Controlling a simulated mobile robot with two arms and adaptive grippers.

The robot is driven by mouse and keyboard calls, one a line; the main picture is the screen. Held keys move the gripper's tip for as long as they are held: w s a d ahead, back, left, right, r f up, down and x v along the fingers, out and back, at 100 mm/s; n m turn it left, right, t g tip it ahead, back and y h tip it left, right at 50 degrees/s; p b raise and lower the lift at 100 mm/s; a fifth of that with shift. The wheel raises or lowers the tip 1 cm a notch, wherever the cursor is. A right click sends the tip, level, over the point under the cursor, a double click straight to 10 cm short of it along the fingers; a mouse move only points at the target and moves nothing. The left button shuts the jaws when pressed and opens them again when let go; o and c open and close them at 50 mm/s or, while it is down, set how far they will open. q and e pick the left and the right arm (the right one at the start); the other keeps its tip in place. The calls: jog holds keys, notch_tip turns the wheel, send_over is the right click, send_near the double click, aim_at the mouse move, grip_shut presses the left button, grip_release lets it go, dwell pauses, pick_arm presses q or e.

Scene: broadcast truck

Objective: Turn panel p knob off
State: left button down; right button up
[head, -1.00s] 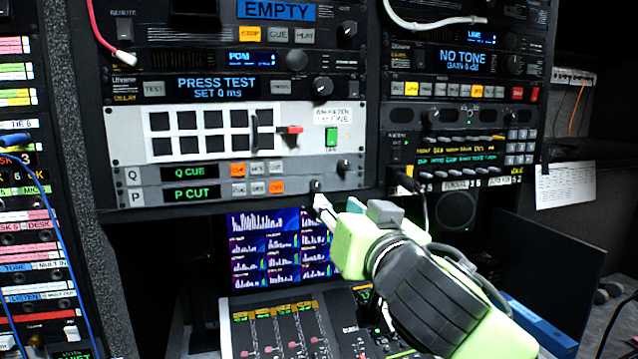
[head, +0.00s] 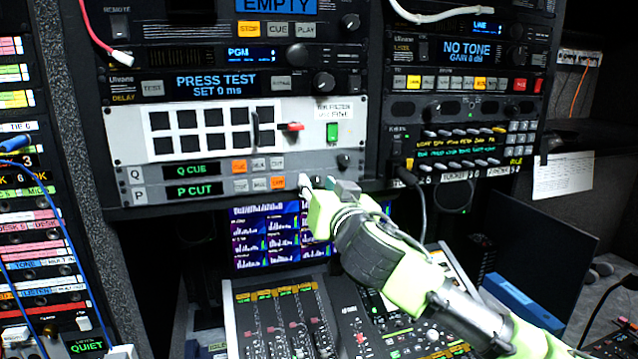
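Panel P (head: 156,197) is the lower grey strip of the rack, with a green "P CUT" display (head: 195,190) and small buttons, the rightmost lit orange (head: 278,183). Its knob (head: 317,182) is at the strip's right end, small, dark and mostly hidden by my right gripper. My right gripper (head: 316,184) has its fingertips up at that knob, one pale tip just left of it. I cannot tell whether the fingers touch the knob or how far they are closed, nor which way the knob points. My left gripper is not seen.
Panel Q (head: 137,174) lies directly above, with its own knob (head: 344,161) close over my gripper. A red lever (head: 291,127) and green switch (head: 333,131) are higher up. Below are a screen (head: 265,240) and a mixing desk (head: 290,322). A cable (head: 422,205) hangs at right.

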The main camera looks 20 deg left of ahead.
jog(key=shift+c, duration=1)
jog(key=shift+d, duration=0.1)
grip_shut()
